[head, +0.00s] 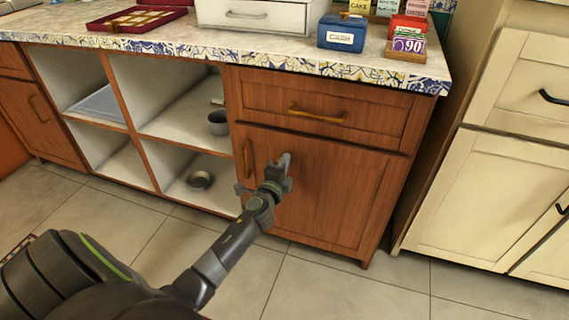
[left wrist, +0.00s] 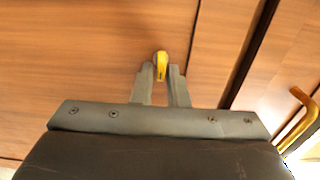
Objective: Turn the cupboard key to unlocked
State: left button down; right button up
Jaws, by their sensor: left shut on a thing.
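The cupboard door (head: 325,195) is brown wood and closed, below a drawer with a brass handle. The yellow key (left wrist: 160,66) shows in the left wrist view, at the tips of my left gripper (left wrist: 161,72). The fingers are shut on the key's bow, one on each side. In the head view my left gripper (head: 284,165) is up against the upper left part of the door, right of its brass handle (head: 248,158), and hides the key and keyhole. The lock's state cannot be read. My right gripper is not in view.
The drawer handle (head: 318,115) juts out above the door. Open shelves (head: 180,150) with a mug (head: 218,122) and a metal bowl (head: 199,180) are on the left. A cream cabinet (head: 490,190) stands on the right. The tiled floor in front is clear.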

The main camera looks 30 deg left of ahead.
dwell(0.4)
pick_arm(q)
jog(key=c, duration=1.6)
grip_release()
jog(key=shift+o, duration=0.2)
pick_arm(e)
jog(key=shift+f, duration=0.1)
